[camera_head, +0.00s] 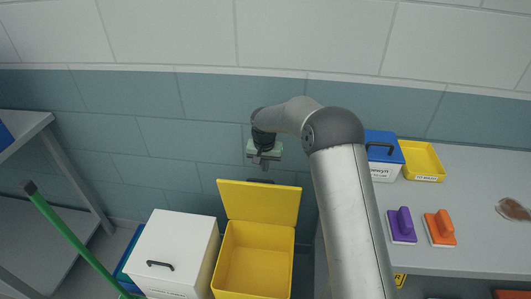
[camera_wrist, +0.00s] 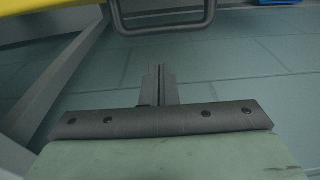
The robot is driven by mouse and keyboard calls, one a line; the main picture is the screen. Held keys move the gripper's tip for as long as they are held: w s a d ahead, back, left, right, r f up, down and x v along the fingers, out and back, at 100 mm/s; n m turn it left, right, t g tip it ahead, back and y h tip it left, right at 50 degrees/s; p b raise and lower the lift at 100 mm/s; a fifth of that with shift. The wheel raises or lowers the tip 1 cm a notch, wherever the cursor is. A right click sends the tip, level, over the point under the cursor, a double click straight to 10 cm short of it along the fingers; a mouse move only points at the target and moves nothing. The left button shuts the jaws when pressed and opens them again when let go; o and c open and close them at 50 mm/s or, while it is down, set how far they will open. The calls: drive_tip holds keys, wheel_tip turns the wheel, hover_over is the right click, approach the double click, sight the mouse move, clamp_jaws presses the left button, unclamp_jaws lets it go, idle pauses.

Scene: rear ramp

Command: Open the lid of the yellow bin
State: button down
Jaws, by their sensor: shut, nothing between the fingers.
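The yellow bin (camera_head: 253,262) stands on the floor in the head view, and I see into its empty-looking inside. Its yellow lid (camera_head: 260,203) is raised, tilted up at the bin's back edge. A dark handle (camera_head: 261,181) shows just behind the lid's top edge. My gripper (camera_head: 263,166) is above and behind that edge, near the wall. In the wrist view my gripper (camera_wrist: 157,82) has its fingers together and empty. A dark handle loop (camera_wrist: 165,28) is beyond the fingertips, apart from them, with a strip of yellow (camera_wrist: 22,12) at top left.
A white bin (camera_head: 172,252) with a closed lid stands left of the yellow bin. A green pole (camera_head: 75,243) leans farther left. A grey table (camera_head: 470,185) at right holds a blue-lidded box (camera_head: 383,155), a yellow tray (camera_head: 422,160) and purple (camera_head: 402,224) and orange (camera_head: 440,228) brushes. The tiled wall is close behind.

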sight(262, 181)
drive_tip(key=shift+s+a+f, duration=0.1)
drive_tip(key=shift+s+f, duration=0.1)
drive_tip(key=shift+s, duration=0.35)
drive_tip(key=shift+s+a+f, duration=0.1)
drive_tip(key=shift+s+f, duration=0.05)
drive_tip(key=shift+s, duration=0.35)
drive_tip(key=s+b, duration=0.1)
drive_tip(key=s, duration=0.1)
drive_tip(key=s+b, duration=0.1)
drive_tip(key=s, duration=0.1)
drive_tip(key=shift+s+a+f+b, duration=0.1)
drive_tip(key=shift+s+a+b, duration=0.15)
drive_tip(key=shift+b, duration=0.15)
drive_tip(key=shift+d, duration=0.1)
